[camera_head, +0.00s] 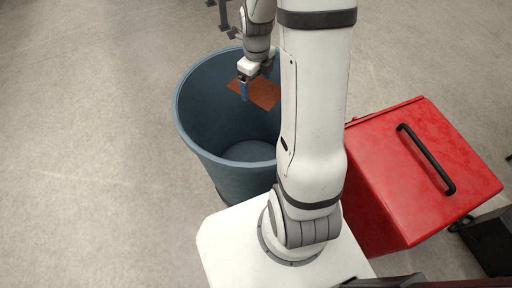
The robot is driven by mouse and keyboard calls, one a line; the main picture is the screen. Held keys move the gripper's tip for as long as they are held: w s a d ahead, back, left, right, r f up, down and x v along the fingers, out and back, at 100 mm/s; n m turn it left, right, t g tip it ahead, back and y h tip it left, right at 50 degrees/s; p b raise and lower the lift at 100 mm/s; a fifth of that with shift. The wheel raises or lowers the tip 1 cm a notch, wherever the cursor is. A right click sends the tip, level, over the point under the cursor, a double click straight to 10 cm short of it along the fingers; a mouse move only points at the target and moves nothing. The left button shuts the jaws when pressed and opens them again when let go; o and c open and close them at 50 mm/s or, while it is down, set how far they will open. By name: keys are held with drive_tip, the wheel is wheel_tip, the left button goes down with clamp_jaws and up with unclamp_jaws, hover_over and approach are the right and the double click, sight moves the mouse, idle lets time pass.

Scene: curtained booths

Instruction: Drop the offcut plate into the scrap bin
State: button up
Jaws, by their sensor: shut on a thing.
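The offcut plate (262,94) is a flat, reddish-brown piece. My gripper (244,90) is shut on its left side. The plate shows over the mouth of the scrap bin, toward the far side. The scrap bin (201,141) is a round, blue-grey, open-topped tub. Its visible floor looks empty. My own arm hides the bin's right side and passes just right of the plate. I cannot tell exactly how high the plate is relative to the rim.
A red box (405,180) with a black handle (427,160) stands right of my arm. A dark object (490,240) lies at the lower right edge. Dark metal legs (226,22) show at the top. The concrete floor (80,150) on the left is clear.

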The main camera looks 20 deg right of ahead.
sight(256, 88)
drive_tip(key=shift+f+b, duration=0.85)
drive_tip(key=shift+f, duration=0.7)
drive_tip(key=o, duration=1.1)
wheel_tip(256, 88, up, 8)
drive_tip(key=shift+f+p, duration=0.15)
drive_tip(key=shift+p, duration=0.5)
